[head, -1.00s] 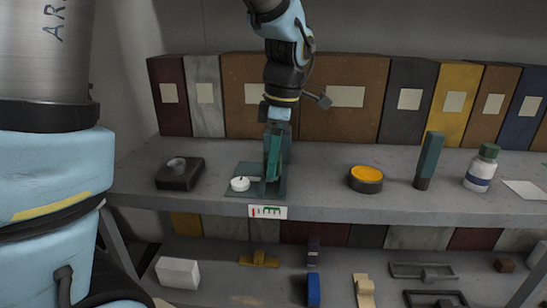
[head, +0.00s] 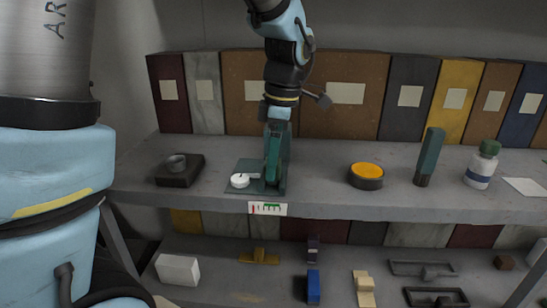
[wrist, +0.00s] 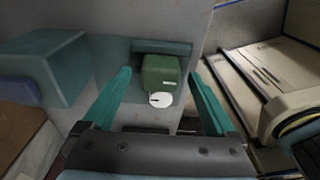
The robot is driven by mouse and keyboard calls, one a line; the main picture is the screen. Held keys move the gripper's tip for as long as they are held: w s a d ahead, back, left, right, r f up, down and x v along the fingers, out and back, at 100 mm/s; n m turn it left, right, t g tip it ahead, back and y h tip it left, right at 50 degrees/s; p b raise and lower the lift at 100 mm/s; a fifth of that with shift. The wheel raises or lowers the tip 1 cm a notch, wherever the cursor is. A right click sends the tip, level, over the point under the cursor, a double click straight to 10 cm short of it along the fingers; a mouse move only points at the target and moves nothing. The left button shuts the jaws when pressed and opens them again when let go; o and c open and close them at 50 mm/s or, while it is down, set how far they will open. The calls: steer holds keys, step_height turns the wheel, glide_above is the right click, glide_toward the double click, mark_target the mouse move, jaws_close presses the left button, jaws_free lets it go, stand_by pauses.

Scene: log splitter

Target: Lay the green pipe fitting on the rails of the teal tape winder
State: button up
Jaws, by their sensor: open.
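The teal tape winder (head: 245,187) stands near the front edge of the upper shelf, left of centre, with a white round dial (head: 240,180) on its left. My gripper (head: 273,180) points down over it and hides much of its right side. In the wrist view, my gripper (wrist: 163,100) is open, with one teal finger on each side. Between and beyond the fingers is a green block with a pale label, which looks like the green pipe fitting (wrist: 160,70). The white dial (wrist: 161,100) lies just below it. I cannot tell how the fitting rests on the rails.
A dark block with a grey ring (head: 180,172) stands to the left. An orange-topped round tin (head: 366,176), an upright teal bar (head: 429,157) and a white bottle (head: 481,165) stand to the right. Binders (head: 345,95) line the back. The shelf between winder and tin is clear.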

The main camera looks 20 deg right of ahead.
mark_target(280, 161)
step_height(280, 161, up, 11)
steer(key=d+b, duration=0.1)
steer(key=shift+s+f, duration=0.15)
steer(key=shift+s, duration=0.15)
steer(key=shift+d, duration=0.1)
stand_by(0.5)
